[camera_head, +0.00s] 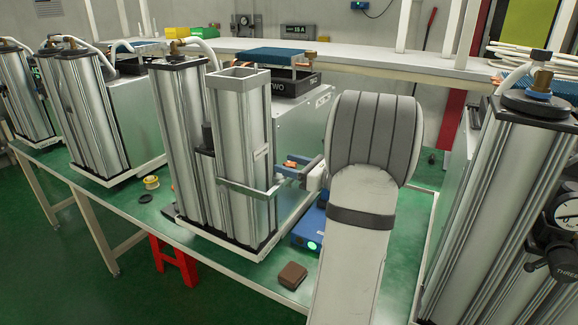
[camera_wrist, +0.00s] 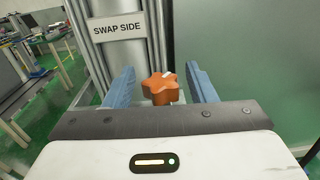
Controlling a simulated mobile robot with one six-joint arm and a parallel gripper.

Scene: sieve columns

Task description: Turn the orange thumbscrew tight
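The orange thumbscrew (camera_wrist: 160,88) has a star-shaped head with a small white mark on it. It sits near the middle of the wrist view, below the "SWAP SIDE" label (camera_wrist: 118,29) on the metal column. My gripper (camera_wrist: 161,72) is open, with one blue finger on each side of the thumbscrew and a visible gap on both sides. In the head view my gripper (camera_head: 298,172) is at the right side of the middle column (camera_head: 243,140), at the grey clamp band (camera_head: 240,190). The thumbscrew shows there only as a small orange patch, and its shaft is hidden.
More twin columns (camera_head: 88,115) stand at the left, and another unit with a gauge (camera_head: 565,210) stands at the right. A brown block (camera_head: 292,275), a yellow spool (camera_head: 151,183) and a blue box (camera_head: 308,230) are on the green bench. A red stool (camera_head: 172,262) is below.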

